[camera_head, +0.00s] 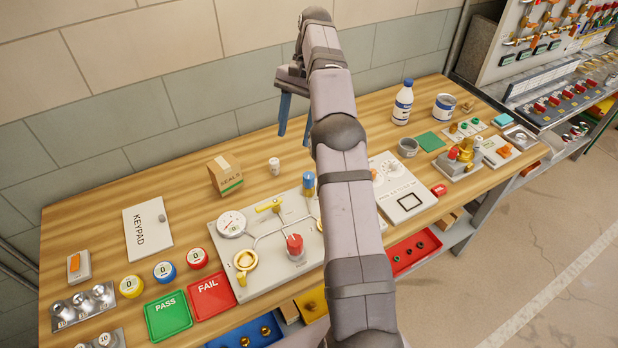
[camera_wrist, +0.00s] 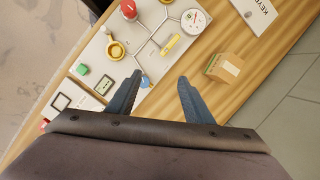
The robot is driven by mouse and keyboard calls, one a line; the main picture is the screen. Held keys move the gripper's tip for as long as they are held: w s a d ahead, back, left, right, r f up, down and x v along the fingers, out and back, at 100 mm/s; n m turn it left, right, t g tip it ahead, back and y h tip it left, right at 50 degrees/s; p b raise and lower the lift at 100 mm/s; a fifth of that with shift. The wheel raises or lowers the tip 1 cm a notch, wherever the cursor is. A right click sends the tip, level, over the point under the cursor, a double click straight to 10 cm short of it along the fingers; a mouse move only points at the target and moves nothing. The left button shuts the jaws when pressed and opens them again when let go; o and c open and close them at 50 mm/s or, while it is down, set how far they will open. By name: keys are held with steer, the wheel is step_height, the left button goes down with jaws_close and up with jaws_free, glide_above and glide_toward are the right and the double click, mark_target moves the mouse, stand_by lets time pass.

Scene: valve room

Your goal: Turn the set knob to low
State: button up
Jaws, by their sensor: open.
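My gripper (camera_head: 295,122) is open and empty, raised above the back of the bench. In the wrist view its two blue fingers (camera_wrist: 160,79) point at the bench, spread apart. A grey valve board (camera_head: 263,275) carries a round gauge (camera_head: 231,223), a yellow lever (camera_head: 268,205), a red knob (camera_head: 295,245), a yellow ring-shaped part (camera_head: 245,261) and a blue knob (camera_head: 308,180). The blue knob (camera_wrist: 146,82) shows beside the left fingertip in the wrist view. A white panel (camera_head: 408,202) with pale dials is partly hidden by my arm. No readable label shows which knob is the set knob.
A small cardboard box (camera_head: 226,175) and a white cup (camera_head: 274,165) stand behind the board. A keypad plate (camera_head: 147,228), green PASS tray (camera_head: 168,315) and red FAIL tray (camera_head: 212,296) lie left. A bottle (camera_head: 403,102) and can (camera_head: 444,107) stand back right. Bare wood shows along the back.

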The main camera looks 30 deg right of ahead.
steer(key=s+f+h, duration=0.1)
steer(key=s+f, duration=0.1)
steer(key=s, duration=0.1)
steer(key=m+t+h, duration=0.1)
steer(key=m+h, duration=0.1)
steer(key=m, duration=0.2)
glide_above(309, 175)
step_height(309, 175, down, 9)
steer(key=shift+s+r+b, duration=0.1)
steer(key=shift+r+b, duration=0.1)
steer(key=shift+b, duration=0.15)
steer(key=shift+m, duration=0.3)
steer(key=shift+f+p, duration=1.6)
steer(key=shift+f, duration=2.05)
steer(key=c, duration=1.1)
